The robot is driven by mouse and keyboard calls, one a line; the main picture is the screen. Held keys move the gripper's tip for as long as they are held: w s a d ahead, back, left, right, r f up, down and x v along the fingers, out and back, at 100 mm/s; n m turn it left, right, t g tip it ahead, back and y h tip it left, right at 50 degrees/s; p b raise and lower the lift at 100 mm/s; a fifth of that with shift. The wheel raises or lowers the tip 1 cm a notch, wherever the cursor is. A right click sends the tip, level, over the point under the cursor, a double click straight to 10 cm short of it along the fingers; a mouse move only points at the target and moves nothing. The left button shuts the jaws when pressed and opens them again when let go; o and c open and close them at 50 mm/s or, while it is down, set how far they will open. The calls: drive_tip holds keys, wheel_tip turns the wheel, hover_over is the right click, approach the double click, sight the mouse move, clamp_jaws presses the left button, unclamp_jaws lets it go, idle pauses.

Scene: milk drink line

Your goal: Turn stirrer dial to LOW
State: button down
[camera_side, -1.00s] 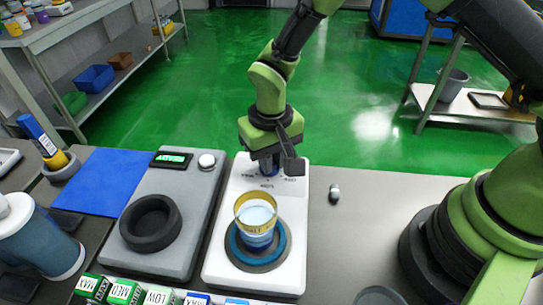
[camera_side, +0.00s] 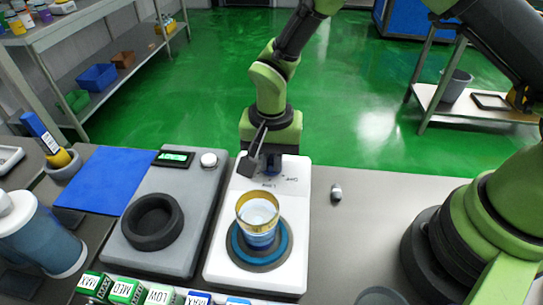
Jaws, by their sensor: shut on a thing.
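The white stirrer (camera_side: 219,262) stands in the middle of the bench. Its dial (camera_side: 271,163) is a small dark blue knob at the back end, mostly hidden by my gripper. Printed labels sit around the dial; "LOW" reads in front of it, and "OFF" seems to show to its right. My gripper (camera_side: 262,160) points down at the dial and is shut on it, its dark jaws turned to the left. A glass (camera_side: 257,222) with a yellow rim and pale liquid stands on the stirrer's round blue plate (camera_side: 285,240).
A grey unit (camera_side: 190,215) with a lit green display and an empty dark ring stands left of the stirrer. A small metal piece (camera_side: 337,193) is on the right. Labelled boxes (camera_side: 125,290) line the front.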

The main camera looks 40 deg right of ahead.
sight(271, 161)
idle(0.4)
drive_tip(key=c, duration=1.1)
unclamp_jaws()
drive_tip(key=shift+c, duration=0.2)
drive_tip(key=shift+r, duration=0.1)
wheel_tip(271, 161, up, 9)
drive_tip(key=shift+r, duration=0.45)
